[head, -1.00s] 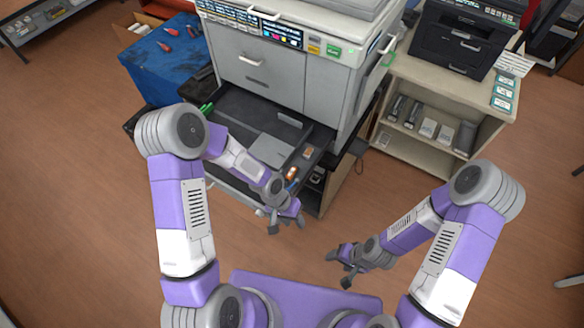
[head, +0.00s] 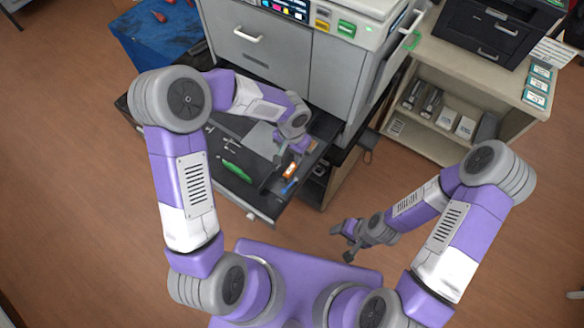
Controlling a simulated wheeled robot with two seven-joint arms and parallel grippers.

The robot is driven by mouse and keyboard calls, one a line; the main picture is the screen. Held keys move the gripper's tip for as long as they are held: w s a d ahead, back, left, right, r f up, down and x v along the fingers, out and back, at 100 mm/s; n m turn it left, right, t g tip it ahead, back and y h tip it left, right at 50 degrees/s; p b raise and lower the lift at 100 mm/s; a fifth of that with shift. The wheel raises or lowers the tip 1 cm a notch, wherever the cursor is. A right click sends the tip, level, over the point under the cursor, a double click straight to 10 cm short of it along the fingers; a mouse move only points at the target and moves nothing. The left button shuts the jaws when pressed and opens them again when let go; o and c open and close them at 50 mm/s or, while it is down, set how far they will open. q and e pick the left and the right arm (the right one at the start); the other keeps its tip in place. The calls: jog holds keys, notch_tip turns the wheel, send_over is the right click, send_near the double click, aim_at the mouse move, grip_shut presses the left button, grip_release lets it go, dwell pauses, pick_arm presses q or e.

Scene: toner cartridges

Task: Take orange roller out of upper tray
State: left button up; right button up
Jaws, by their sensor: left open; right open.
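The orange roller (head: 290,171) is small and lies near the right end of the dark pulled-out tray (head: 222,183) of the large grey printer. My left gripper (head: 286,157) is open above the tray, just behind the roller in the picture. Whether its fingers touch anything is too small to tell. My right gripper (head: 350,243) is open and empty, over the floor to the right of the tray. Part of the tray is hidden behind my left arm.
A green item (head: 236,171) and a blue item (head: 289,187) also lie in the tray. The printer (head: 279,52) rises behind it. A beige shelf (head: 437,140) with several boxes stands right. A blue-covered table (head: 160,40) is at the upper left. The floor in front is clear.

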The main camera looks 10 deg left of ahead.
aim_at(291, 168)
pick_arm(q)
jog(key=shift+w+f+b, duration=0.2)
jog(key=shift+f+b, duration=0.1)
jog(key=shift+f, duration=0.3)
jog(key=shift+w+f+b, duration=0.2)
jog(key=shift+f+b, duration=0.1)
jog(key=shift+f, duration=0.3)
jog(key=shift+s+f, duration=0.1)
jog(key=shift+f, duration=0.55)
jog(key=f, duration=0.3)
jog(key=f+b, duration=0.1)
jog(key=f, duration=0.2)
jog(key=shift+s+a, duration=0.1)
jog(key=shift+a, duration=0.1)
pick_arm(e)
jog(key=f, duration=0.3)
jog(key=shift+w+f, duration=0.15)
jog(key=shift+w, duration=0.25)
pick_arm(q)
grip_shut()
